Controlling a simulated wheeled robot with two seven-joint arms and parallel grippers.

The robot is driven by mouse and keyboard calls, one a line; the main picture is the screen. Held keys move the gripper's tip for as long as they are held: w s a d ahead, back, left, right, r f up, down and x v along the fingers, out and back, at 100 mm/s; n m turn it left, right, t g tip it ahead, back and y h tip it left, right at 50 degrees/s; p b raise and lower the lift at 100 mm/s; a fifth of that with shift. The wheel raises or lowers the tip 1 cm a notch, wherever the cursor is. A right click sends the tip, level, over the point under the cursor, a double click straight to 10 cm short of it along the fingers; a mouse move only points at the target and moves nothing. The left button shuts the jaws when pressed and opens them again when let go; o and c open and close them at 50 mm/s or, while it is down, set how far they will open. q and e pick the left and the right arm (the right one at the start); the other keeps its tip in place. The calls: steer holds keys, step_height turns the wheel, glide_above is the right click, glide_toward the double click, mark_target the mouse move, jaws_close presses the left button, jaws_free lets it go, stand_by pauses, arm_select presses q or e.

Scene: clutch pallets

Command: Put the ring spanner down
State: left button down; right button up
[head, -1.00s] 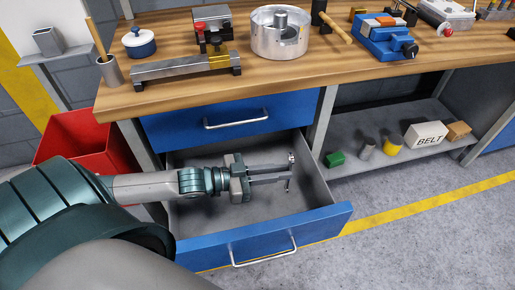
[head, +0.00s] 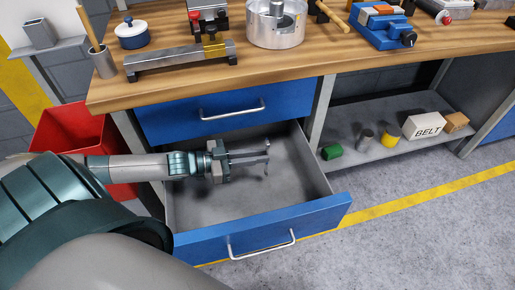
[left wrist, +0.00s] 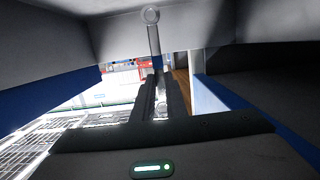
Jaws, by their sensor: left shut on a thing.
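My left gripper (head: 264,158) reaches in from the left over the open lower drawer (head: 325,216). Its fingers are shut on the ring spanner (left wrist: 154,42). In the left wrist view the spanner's shank and ring end stick out beyond the fingertips (left wrist: 159,80). In the head view only small parts of the spanner show at the fingertips, and the rest is hard to make out. The visible drawer floor is bare grey. I cannot tell how far the spanner is above it. My right gripper is out of view.
A closed blue drawer (head: 210,107) sits just above, under the wooden bench top (head: 290,63). A red bin (head: 65,135) stands at the left. A lower shelf (head: 375,150) at the right holds several small items. The right part of the drawer is free.

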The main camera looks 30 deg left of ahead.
arm_select(q)
steer(key=shift+f, duration=1.8)
steer(key=shift+b, duration=0.3)
steer(key=c, duration=1.8)
jaws_free()
steer(key=shift+f, duration=0.1)
steer(key=shift+o, duration=0.2)
steer(key=shift+s, duration=0.1)
steer(key=v, duration=0.7)
steer(key=shift+a+p, duration=0.2)
steer(key=shift+p, duration=0.15)
steer(key=shift+s, duration=0.1)
